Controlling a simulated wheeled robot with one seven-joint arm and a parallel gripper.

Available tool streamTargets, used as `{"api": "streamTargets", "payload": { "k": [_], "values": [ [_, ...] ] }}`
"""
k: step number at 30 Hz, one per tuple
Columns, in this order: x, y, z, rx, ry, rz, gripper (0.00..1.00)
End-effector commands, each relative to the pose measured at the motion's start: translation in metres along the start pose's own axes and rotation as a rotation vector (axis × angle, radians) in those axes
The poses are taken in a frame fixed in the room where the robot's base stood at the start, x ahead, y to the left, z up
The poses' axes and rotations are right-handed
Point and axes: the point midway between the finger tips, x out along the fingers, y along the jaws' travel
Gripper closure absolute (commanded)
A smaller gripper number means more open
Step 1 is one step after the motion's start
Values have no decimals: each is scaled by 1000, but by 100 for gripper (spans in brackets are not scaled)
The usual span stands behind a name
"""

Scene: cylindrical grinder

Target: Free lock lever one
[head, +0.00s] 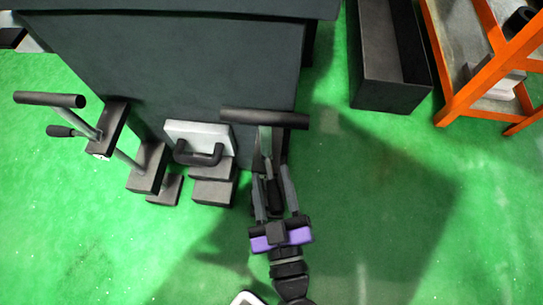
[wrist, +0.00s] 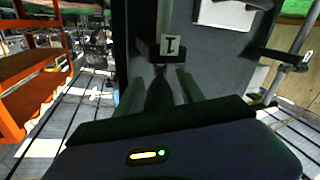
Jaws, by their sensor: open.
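The number 1 on a block (wrist: 170,47) marks lock lever one in the wrist view. Its dark grip (wrist: 160,92) points towards me below that block, and the grip also shows in the head view (head: 273,192). My gripper (head: 271,178) is open, with one finger on each side of the grip. Small gaps appear to show beside it in the wrist view (wrist: 158,82); contact is hard to judge. A black crossbar (head: 264,118) lies just beyond the fingers and hides part of the lever's mount.
A second lever assembly with a black bar (head: 49,99) stands at left. A white plate with a black handle (head: 200,155) sits between them against the dark cabinet (head: 210,70). A dark open bin (head: 388,95) and orange shelf (head: 463,98) stand right. Green floor is clear below.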

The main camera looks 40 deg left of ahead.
Motion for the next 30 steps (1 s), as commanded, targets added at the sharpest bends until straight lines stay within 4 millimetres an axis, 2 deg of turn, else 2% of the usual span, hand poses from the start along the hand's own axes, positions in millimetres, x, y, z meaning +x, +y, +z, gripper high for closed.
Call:
{"api": "streamTargets", "payload": {
  "k": [12, 15, 20, 30],
  "values": [
    [-60, -1, 1, 3, -3, -1, 54],
    [-70, -1, 0, 2, -1, -1, 54],
    [-76, 0, 0, 0, 0, -1, 54],
    [-76, 0, 0, 0, 0, 0, 54]
  ]
}}
